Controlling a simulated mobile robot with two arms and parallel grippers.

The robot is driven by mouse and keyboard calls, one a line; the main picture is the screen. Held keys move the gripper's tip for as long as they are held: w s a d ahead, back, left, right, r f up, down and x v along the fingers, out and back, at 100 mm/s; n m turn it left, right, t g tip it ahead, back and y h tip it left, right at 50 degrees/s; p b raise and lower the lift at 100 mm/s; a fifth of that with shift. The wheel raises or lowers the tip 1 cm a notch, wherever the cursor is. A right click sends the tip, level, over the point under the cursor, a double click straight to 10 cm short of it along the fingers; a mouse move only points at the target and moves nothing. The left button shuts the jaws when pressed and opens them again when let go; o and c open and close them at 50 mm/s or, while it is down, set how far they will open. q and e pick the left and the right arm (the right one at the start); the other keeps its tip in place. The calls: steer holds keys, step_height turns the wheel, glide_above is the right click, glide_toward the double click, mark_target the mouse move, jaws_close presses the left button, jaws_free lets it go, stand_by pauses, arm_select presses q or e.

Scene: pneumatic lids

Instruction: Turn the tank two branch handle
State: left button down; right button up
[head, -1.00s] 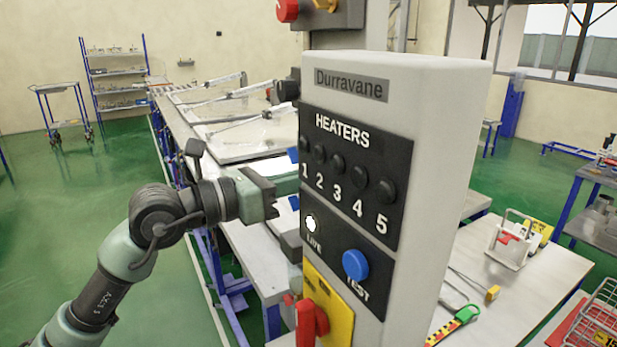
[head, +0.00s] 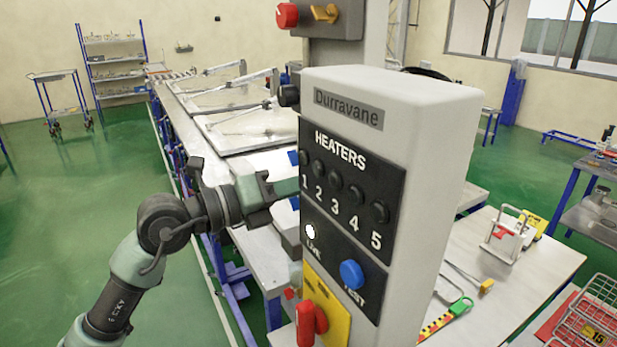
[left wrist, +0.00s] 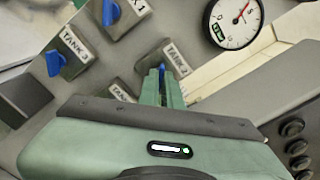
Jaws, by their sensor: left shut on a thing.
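In the left wrist view, the tank two branch handle (left wrist: 162,69) is a small blue lever beside the "TANK 2" label (left wrist: 177,60). The green fingers of my left gripper (left wrist: 161,84) are shut on it and hide most of it. In the head view, my left gripper (head: 285,188) reaches in from the left and its tips pass behind the grey heater box, so the handle is hidden there. My right gripper is not in view.
Blue handles for tank 3 (left wrist: 56,62) and tank 1 (left wrist: 110,12) sit close by on the panel. A round gauge (left wrist: 235,20) is at the upper right. The "HEATERS" control box (head: 430,160) stands just right of my left gripper.

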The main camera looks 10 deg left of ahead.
arm_select(q)
steer(key=shift+a+r, duration=0.1)
steer(key=shift+r, duration=0.1)
stand_by(0.3)
steer(key=c, duration=1.6)
jaws_free()
steer(key=shift+c, duration=0.2)
steer(key=shift+o, duration=0.2)
steer(key=shift+w+f, duration=0.1)
steer(key=b+v, duration=0.3)
steer(key=v, duration=0.4)
steer(key=shift+s+a+b, duration=0.25)
steer(key=shift+a+b, duration=0.05)
steer(key=shift+b, duration=0.1)
